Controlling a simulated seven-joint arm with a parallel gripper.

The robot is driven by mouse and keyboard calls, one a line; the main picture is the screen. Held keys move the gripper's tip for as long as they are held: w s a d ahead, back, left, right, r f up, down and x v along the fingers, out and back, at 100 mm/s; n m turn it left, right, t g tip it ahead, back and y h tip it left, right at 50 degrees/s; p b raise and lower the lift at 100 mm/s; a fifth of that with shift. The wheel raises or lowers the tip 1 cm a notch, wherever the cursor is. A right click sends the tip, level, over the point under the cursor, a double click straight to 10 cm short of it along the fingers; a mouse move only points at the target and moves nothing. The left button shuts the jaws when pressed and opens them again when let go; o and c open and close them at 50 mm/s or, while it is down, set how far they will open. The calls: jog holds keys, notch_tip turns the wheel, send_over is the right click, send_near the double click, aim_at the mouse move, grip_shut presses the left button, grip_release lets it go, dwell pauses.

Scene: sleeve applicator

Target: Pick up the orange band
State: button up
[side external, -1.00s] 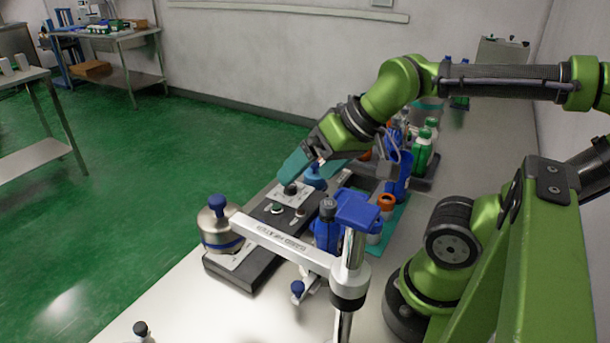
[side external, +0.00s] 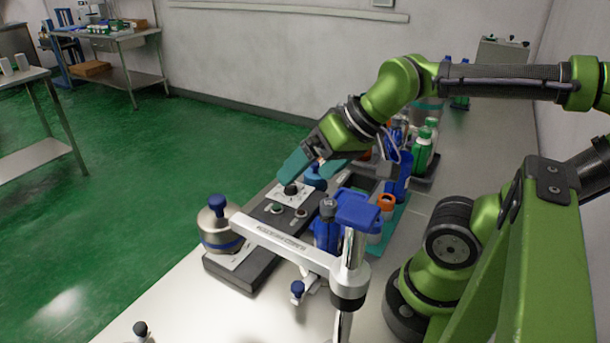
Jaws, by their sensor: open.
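An orange band (side external: 386,200) shows as a ring around the top of a pale cylinder, in the teal tray right of the blue-topped stand. My gripper (side external: 313,172), with teal fingers, is apart from this band, to its upper left. It points down over the far part of the dark device. Its fingers are spread and I see nothing held between them. A small blue-topped item stands just below and behind the fingers; whether they touch it I cannot tell.
The dark device (side external: 240,271) carries a steel pot (side external: 219,236) and small knobs. A blue-and-white stand (side external: 290,247) reaches across in front. Green bottles (side external: 422,155) and a blue holder (side external: 398,180) crowd the right side. The front bench surface is mostly clear.

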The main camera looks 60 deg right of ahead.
jog(key=c, duration=0.5)
jog(key=shift+o, duration=0.2)
